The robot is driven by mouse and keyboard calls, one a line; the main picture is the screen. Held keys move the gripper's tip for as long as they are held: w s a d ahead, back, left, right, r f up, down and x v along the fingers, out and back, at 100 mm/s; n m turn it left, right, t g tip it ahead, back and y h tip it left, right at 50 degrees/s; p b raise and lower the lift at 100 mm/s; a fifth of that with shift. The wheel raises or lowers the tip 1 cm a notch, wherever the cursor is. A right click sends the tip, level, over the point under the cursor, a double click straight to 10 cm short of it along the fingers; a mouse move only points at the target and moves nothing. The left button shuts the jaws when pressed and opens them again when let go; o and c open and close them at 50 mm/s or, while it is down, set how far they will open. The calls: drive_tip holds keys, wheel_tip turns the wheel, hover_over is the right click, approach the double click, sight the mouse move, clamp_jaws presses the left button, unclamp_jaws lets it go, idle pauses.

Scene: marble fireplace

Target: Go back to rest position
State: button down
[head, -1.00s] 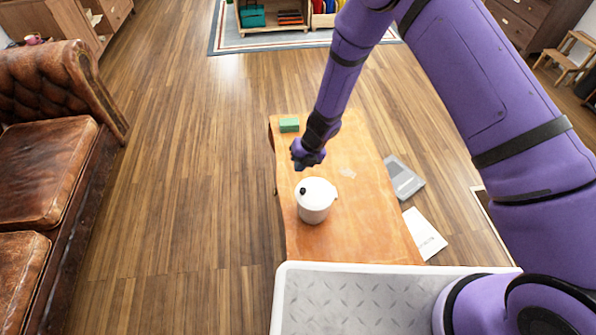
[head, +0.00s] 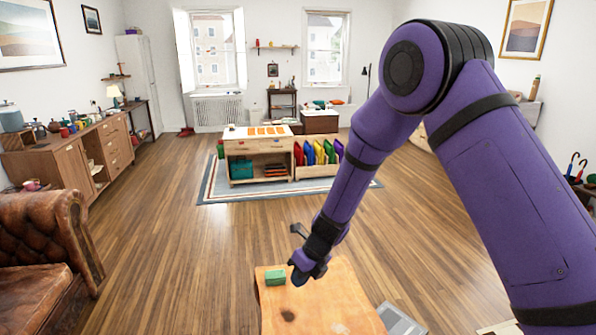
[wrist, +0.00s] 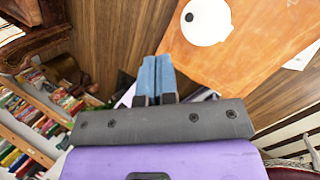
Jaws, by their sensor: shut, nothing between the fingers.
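My gripper (head: 299,277) hangs over the far end of the wooden table (head: 335,300), just right of a green block (head: 275,277) in the head view. In the wrist view its blue fingers (wrist: 157,76) are together with nothing between them. The white lidded pot (wrist: 206,20) stands on the table in the wrist view, apart from the fingers. The pot is below the edge of the head view.
A grey object (head: 399,320) lies at the table's right side. A brown leather sofa (head: 45,245) is at the left. A storage unit (head: 258,155) stands on a rug ahead. Wooden floor between them is clear.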

drive_tip(key=s+d+r+n+t, duration=0.15)
drive_tip(key=d+r+n, duration=0.3)
drive_tip(key=r, duration=0.45)
drive_tip(key=s+d+r+n, duration=0.3)
drive_tip(key=d+r+n, duration=0.15)
drive_tip(key=r, duration=0.35)
drive_tip(key=s+d+r+n+t, duration=0.1)
drive_tip(key=s+d+r+n, duration=0.3)
drive_tip(key=r, duration=0.5)
drive_tip(key=s+d+r+n+t+h, duration=0.1)
drive_tip(key=s+d+r+n, duration=0.4)
drive_tip(key=s, duration=0.5)
drive_tip(key=s+d+r+n+t+h, duration=0.1)
drive_tip(key=s+d+r+n+h, duration=0.2)
drive_tip(key=s+d+n, duration=0.7)
wheel_tip(320, 180, up, 2)
drive_tip(key=shift+s+d+r+t+h, duration=0.2)
drive_tip(key=shift+s+d+t+h, duration=0.2)
drive_tip(key=shift+s+d, duration=0.55)
drive_tip(key=shift+w+d, duration=0.1)
drive_tip(key=shift+w, duration=0.05)
drive_tip(key=shift+w, duration=0.35)
